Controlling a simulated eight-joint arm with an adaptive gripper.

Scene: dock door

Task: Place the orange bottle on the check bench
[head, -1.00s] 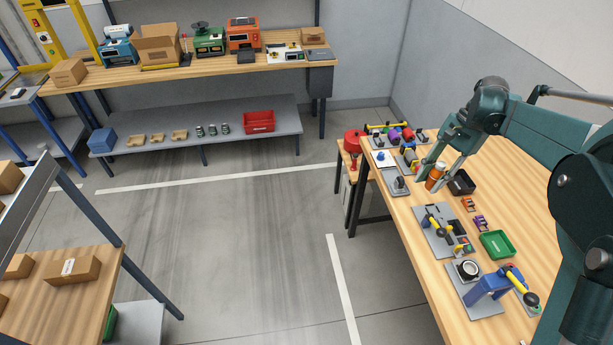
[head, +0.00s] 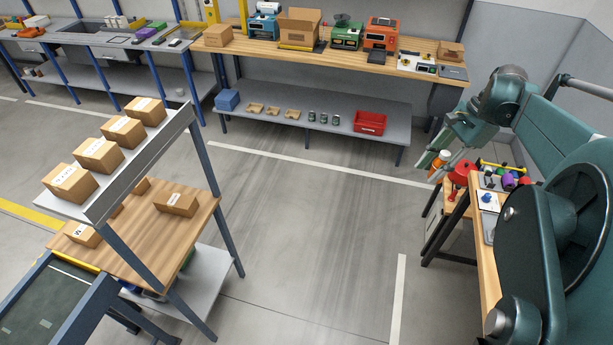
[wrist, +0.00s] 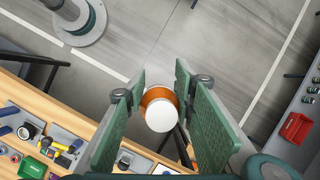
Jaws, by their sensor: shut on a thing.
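The orange bottle (head: 441,160) with a white cap is between the fingers of my gripper (head: 434,163), at the right of the head view. In the wrist view, the bottle (wrist: 156,95) sits between both green finger pads of my gripper (wrist: 160,85), its white cap facing the camera. My gripper is shut on it and holds it above the floor, beside the right workbench. A long wooden bench (head: 350,58) with several devices stands along the back wall. No label shows which bench is the check bench.
The right wooden workbench (head: 487,280) carries several tools, and a red object (head: 461,172) stands close to my gripper. A shelf rack with cartons (head: 176,204) stands at left. A red bin (head: 370,122) is on the back bench's lower shelf. The middle floor is clear.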

